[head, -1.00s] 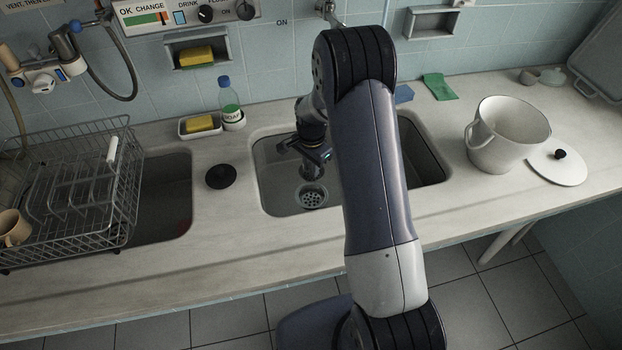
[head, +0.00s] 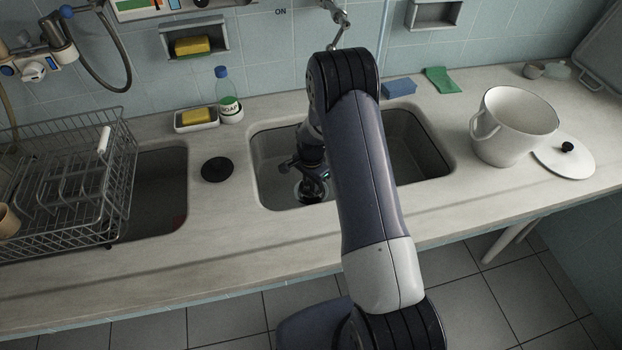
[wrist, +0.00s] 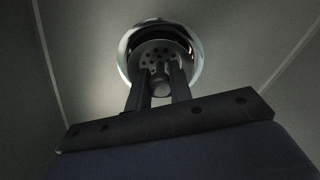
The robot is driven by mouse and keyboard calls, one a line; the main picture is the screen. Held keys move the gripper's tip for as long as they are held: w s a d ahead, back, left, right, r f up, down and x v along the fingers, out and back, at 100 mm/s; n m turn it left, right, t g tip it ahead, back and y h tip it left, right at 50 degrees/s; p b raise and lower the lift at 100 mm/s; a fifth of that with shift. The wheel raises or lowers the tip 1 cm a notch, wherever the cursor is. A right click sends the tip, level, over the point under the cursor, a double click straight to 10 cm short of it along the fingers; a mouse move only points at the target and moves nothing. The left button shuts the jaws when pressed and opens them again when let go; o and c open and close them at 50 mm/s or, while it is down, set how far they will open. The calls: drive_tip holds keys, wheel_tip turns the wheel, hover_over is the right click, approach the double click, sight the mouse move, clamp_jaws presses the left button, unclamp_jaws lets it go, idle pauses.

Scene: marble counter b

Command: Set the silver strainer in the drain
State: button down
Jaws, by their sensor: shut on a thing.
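My gripper (wrist: 160,82) is shut on the small knob of the silver strainer (wrist: 157,52), a disc with several round holes. In the wrist view the strainer lies within the outline of the shiny drain ring (wrist: 128,50). A dark gap shows between them on the far side; I cannot tell whether the strainer is seated or just above. In the head view my gripper (head: 312,184) is down in the right sink basin, pointing at the drain (head: 309,197). My arm and gripper hide much of the strainer and drain there.
The right basin (head: 415,165) has walls close around my gripper. A black disc (head: 217,169) lies on the counter (head: 230,230) to its left. A dish rack (head: 75,190), soap bottle (head: 229,105) and sponge dish (head: 197,121) stand further left. A white pot (head: 505,135) and lid (head: 565,158) are right.

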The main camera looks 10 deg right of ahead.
drive_tip(key=shift+f, duration=0.55)
drive_tip(key=shift+f+b, duration=0.65)
drive_tip(key=shift+b, duration=0.05)
drive_tip(key=c, duration=1.2)
unclamp_jaws()
drive_tip(key=shift+r, duration=0.1)
wheel_tip(320, 180, up, 10)
drive_tip(key=shift+r, duration=0.4)
